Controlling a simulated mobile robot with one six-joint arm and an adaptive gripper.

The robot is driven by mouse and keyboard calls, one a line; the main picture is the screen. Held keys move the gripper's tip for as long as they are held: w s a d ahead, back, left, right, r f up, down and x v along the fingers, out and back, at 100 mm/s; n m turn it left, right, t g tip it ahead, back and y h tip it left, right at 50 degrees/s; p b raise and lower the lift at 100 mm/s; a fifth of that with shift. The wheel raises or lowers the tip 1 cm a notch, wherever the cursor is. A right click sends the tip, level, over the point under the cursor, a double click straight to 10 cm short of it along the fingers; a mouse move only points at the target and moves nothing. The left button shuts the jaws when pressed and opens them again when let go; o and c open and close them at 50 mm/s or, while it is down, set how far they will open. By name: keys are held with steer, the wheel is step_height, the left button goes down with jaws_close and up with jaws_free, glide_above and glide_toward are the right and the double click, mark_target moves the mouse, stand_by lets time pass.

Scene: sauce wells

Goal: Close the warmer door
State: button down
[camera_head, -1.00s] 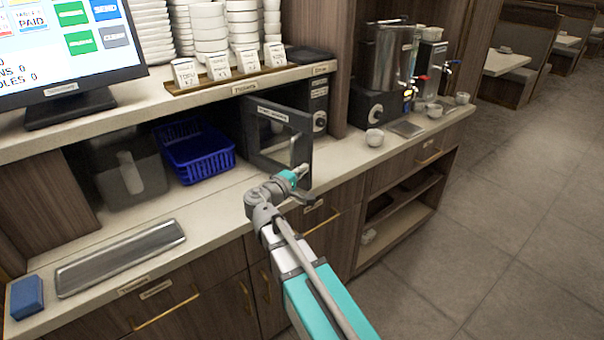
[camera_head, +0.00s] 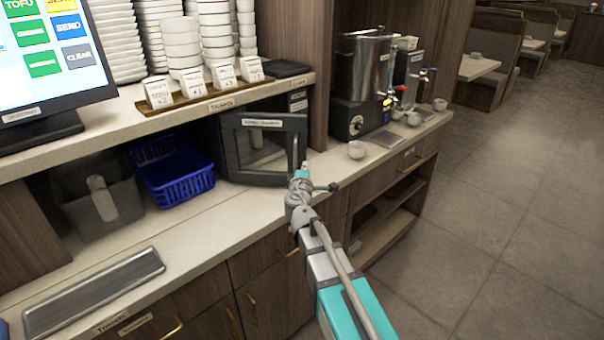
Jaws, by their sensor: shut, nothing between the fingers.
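The warmer (camera_head: 298,100) is a dark box on the counter under the shelf. Its door (camera_head: 265,121), a dark frame with a window and a white label, stands partly open, with its right edge out toward the counter's front. The door hides most of the warmer's front. My gripper (camera_head: 304,167) is shut and empty, at the lower right edge of the door. Whether its tip touches the door, I cannot tell.
A blue basket (camera_head: 175,178) and a grey bin (camera_head: 103,202) stand left of the door. A metal tray (camera_head: 95,292) lies on the front counter.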

steer(key=shift+w+d+n+y, duration=0.15)
steer(key=shift+w+n+y, duration=0.35)
steer(key=shift+w, duration=0.5)
steer(key=w+a, duration=0.1)
steer(key=w, duration=0.7)
steer(key=w+a, duration=0.2)
steer(key=w, duration=0.6)
steer(key=shift+a+y, duration=0.25)
steer(key=shift+y, duration=0.05)
steer(key=s+d, duration=0.9)
steer(key=s, duration=0.2)
steer(key=shift+s, duration=0.1)
